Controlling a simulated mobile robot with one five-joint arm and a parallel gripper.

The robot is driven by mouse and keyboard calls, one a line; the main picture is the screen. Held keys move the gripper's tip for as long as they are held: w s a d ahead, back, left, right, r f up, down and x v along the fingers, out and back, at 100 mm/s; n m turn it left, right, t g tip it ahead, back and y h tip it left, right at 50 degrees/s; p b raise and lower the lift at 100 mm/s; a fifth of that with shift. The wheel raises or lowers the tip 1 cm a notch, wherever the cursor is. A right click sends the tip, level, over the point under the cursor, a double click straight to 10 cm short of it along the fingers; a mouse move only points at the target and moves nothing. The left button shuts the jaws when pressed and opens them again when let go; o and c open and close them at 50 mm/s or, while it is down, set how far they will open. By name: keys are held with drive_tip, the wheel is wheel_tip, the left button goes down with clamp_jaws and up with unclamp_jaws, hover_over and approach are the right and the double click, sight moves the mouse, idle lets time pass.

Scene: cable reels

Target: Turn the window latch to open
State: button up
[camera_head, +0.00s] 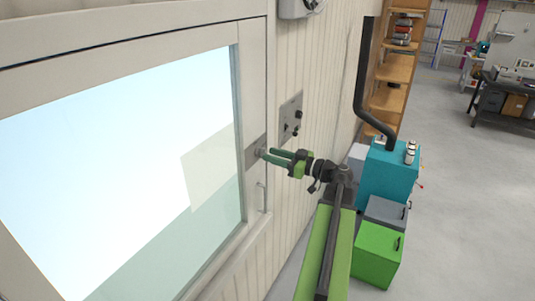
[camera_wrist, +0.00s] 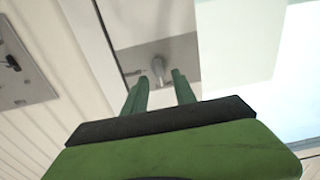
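The window (camera_head: 130,150) has a pale frame and a large glass pane at the left in the head view. Its latch (camera_head: 262,152) is a small metal piece on a grey plate on the right side of the frame. In the wrist view the latch (camera_wrist: 158,68) sticks out of its plate just beyond the fingertips. My gripper (camera_head: 268,155) reaches to the latch from the right, with green fingers. In the wrist view my gripper (camera_wrist: 159,76) has its fingers apart, with the latch in line with the gap. Whether a finger touches the latch cannot be told.
A wall plate with dark knobs (camera_head: 291,118) is fixed to the wall right of the window; it also shows in the wrist view (camera_wrist: 22,75). A teal cabinet (camera_head: 385,180) and a green box (camera_head: 378,255) stand along the wall. The floor (camera_head: 460,200) at the right is open.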

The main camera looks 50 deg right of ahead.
sight(261, 153)
drive_tip(key=shift+x, duration=1.5)
clamp_jaws()
drive_tip(key=shift+d+f+m, duration=0.1)
drive_tip(key=shift+m, duration=4.4)
drive_tip(key=shift+d+f+m, duration=0.1)
drive_tip(key=shift+m, duration=4.4)
unclamp_jaws()
